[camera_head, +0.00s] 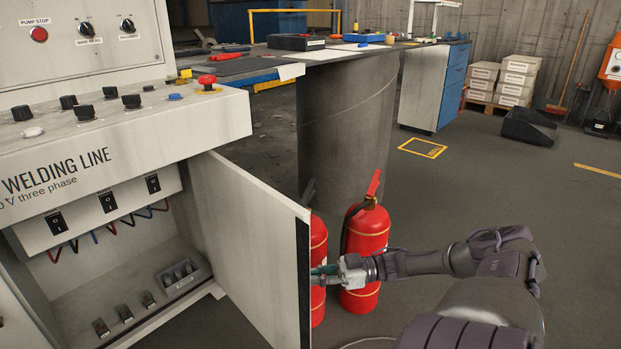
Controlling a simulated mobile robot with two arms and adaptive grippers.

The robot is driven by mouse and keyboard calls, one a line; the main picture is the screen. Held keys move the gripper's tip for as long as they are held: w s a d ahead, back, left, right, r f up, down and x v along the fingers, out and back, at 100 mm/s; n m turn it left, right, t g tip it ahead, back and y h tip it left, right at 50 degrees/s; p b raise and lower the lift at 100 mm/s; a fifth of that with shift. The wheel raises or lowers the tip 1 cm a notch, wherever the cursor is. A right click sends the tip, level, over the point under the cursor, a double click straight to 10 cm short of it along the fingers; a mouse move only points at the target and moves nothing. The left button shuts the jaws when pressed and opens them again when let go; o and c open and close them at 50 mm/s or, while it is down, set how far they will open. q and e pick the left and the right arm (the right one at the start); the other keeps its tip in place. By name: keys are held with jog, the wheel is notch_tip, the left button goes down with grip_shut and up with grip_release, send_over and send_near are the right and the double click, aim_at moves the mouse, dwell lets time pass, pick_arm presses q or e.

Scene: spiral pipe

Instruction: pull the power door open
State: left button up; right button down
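The power door (245,245) is a light grey panel on the lower front of the welding line cabinet (120,130). It stands wide open, swung out toward the right, with its dark edge facing me. The inside of the cabinet shows. My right gripper (322,275) is at the outer side of the door, by its free edge. The door edge partly hides its fingertips, so I cannot tell whether it is shut or touching the door. My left gripper is not in view.
Two red fire extinguishers (366,240) stand just behind my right gripper, against a large grey cylinder (345,130). Inside the cabinet are black switches (108,202) and small sockets (125,313). The floor (480,190) to the right is mostly clear. White boxes (515,78) are stacked at the back.

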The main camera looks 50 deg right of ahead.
jog(key=shift+w+d+r+h, duration=0.3)
jog(key=shift+w+d+r, duration=0.05)
jog(key=shift+w, duration=0.15)
jog(key=c, duration=1.6)
grip_release()
jog(key=o, duration=0.4)
jog(key=shift+w+a+f, duration=0.25)
jog(key=shift+w, duration=0.1)
jog(key=shift+s, duration=0.1)
jog(key=shift+s+f, duration=0.1)
jog(key=shift+s, duration=0.1)
jog(key=v, duration=1.2)
jog(key=shift+w+f, duration=0.15)
jog(key=shift+d, duration=0.1)
